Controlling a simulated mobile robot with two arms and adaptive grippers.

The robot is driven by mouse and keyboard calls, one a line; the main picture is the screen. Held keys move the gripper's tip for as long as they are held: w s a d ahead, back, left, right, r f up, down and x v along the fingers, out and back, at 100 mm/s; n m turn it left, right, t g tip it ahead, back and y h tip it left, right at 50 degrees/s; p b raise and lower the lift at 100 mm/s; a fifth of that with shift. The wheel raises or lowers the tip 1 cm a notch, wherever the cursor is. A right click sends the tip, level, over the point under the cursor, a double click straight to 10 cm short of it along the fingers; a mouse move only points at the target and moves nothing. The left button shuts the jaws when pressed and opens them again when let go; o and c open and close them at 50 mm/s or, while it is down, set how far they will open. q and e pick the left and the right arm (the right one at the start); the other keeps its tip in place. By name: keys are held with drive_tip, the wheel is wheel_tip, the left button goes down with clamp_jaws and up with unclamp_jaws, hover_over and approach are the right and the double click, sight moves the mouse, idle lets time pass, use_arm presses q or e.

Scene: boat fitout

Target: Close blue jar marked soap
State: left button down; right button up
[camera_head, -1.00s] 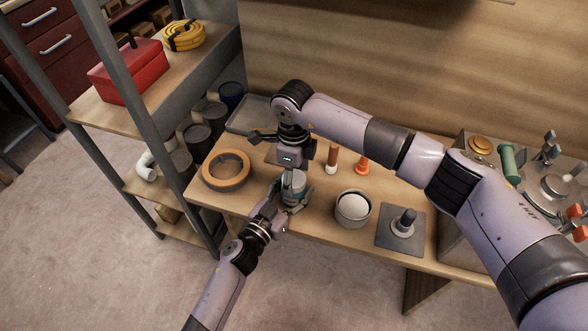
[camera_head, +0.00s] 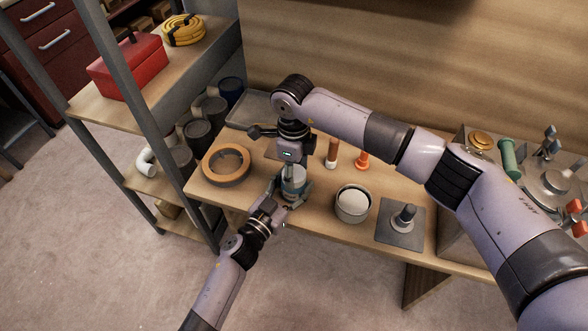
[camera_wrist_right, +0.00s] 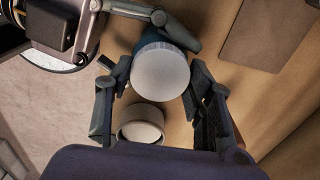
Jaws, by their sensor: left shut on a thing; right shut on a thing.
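The blue jar (camera_head: 291,187) stands upright on the wooden bench. Its teal-blue side also shows in the right wrist view (camera_wrist_right: 166,38). Its soap marking is not readable. My left gripper (camera_head: 289,195) is shut around the jar's body from the front. A round white lid (camera_wrist_right: 161,71) covers the jar's mouth in the right wrist view, and shows small in the head view (camera_head: 294,173). My right gripper (camera_wrist_right: 160,82) points down from above, its fingers shut on either side of the lid. I cannot tell whether the lid is fully seated.
A grey pot with white contents (camera_head: 353,203) stands right of the jar. Behind are a brown-and-white cylinder (camera_head: 332,153) and an orange cone (camera_head: 362,160). A grey plate with a knob (camera_head: 403,220) lies further right. A shelf rack stands left.

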drive_tip(key=o, duration=1.4)
drive_tip(key=shift+c, duration=0.2)
wheel_tip(320, 180, up, 12)
use_arm(q)
drive_tip(key=c, duration=0.6)
unclamp_jaws()
drive_tip(key=shift+o, duration=0.2)
drive_tip(key=v, duration=1.2)
